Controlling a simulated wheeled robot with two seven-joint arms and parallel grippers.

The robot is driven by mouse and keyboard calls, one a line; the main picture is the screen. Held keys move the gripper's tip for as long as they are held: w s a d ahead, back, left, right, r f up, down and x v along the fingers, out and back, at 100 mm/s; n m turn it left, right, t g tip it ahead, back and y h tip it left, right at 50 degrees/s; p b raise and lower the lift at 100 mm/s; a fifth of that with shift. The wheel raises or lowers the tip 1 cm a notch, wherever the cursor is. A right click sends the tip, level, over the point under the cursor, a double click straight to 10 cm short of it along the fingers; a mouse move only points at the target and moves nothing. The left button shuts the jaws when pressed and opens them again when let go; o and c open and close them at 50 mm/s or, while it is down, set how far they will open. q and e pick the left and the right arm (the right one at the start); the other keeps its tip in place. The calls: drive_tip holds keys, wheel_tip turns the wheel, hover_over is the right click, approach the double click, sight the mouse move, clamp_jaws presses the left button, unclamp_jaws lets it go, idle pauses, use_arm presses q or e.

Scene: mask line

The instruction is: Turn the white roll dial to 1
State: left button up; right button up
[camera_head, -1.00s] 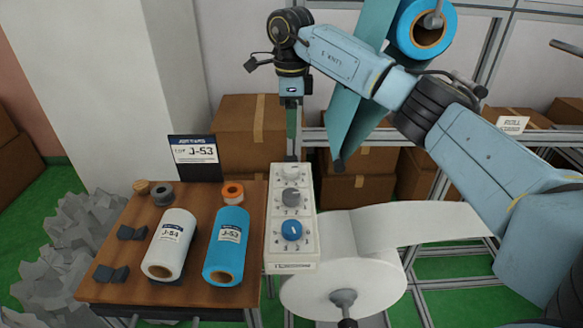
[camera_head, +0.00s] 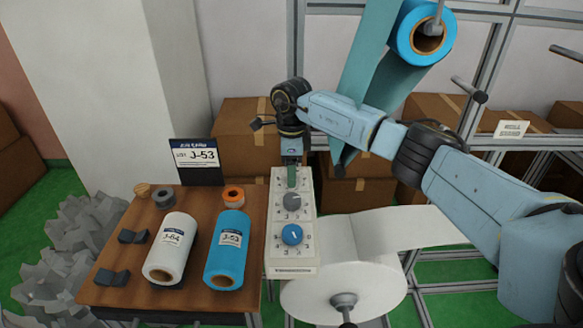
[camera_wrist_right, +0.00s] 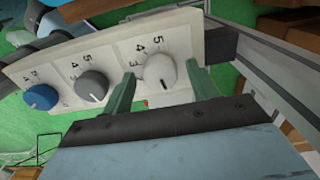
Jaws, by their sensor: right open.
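The control box (camera_head: 280,262) is a white upright panel with three dials in a column. The white dial (camera_wrist_right: 160,71) is the top one; in the head view my right gripper hides it. The grey dial (camera_head: 292,201) is in the middle, also in the wrist view (camera_wrist_right: 92,86). The blue dial (camera_head: 292,234) is at the bottom, also in the wrist view (camera_wrist_right: 41,97). My right gripper (camera_wrist_right: 160,82) is open, its green fingers on either side of the white dial. I cannot tell whether they touch it. My left gripper is out of view.
A large white roll (camera_head: 343,290) lies right of the box. A teal sheet (camera_head: 365,60) hangs behind my right arm.

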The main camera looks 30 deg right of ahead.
drive_tip(key=shift+c, duration=0.2)
drive_tip(key=c, duration=0.9)
drive_tip(key=shift+c, duration=0.2)
drive_tip(key=shift+m, duration=0.3)
drive_tip(key=m+p, duration=0.1)
drive_tip(key=m, duration=0.2)
drive_tip(key=shift+r, duration=0.1)
drive_tip(key=shift+m+p, duration=0.75)
drive_tip(key=shift+m, duration=1.25)
drive_tip(key=o, duration=1)
